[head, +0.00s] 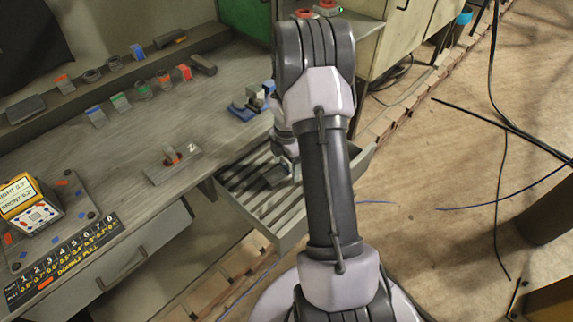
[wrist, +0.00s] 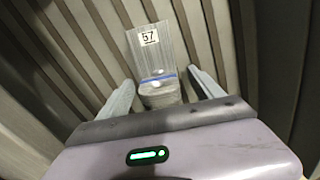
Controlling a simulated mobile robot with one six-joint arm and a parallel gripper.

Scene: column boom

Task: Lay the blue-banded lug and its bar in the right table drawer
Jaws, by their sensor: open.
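The right table drawer (head: 286,236) is pulled out and has a ridged, slatted floor. My gripper (head: 280,173) is low over it, partly hidden by my arm in the head view. In the wrist view the blue-banded lug (wrist: 158,80) lies with its flat metal bar (wrist: 152,50), labelled 57, along the ridges. My gripper (wrist: 163,80) is open, with one finger on each side of the lug and visible gaps between. The lug appears to rest on the drawer floor; exact contact is hard to tell.
The table (head: 120,150) carries a blue clamp (head: 247,106), a small plate with a red part (head: 172,158), a yellow-topped instrument (head: 30,205) and several banded lugs. A closed drawer (head: 122,270) is at left.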

